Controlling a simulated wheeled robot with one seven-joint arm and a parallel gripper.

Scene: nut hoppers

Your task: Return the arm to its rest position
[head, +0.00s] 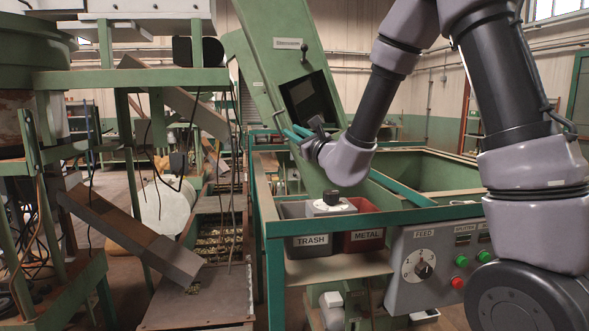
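My arm rises from the lower right, leaves the top of the picture and comes down again to a purple-grey wrist near the middle. My gripper (316,132) shows as a small dark shape at the left end of that wrist, in front of the green sloping conveyor (292,62). Its fingers are too small and dark to tell whether they are open or shut. I see nothing clearly held in it.
A white piece with a black top (331,203) sits at the two bins. The feed control panel (436,262), with a dial and buttons, is at the right of them. A green-framed hopper (450,172) lies behind. Chutes (130,235) and green frames crowd the left.

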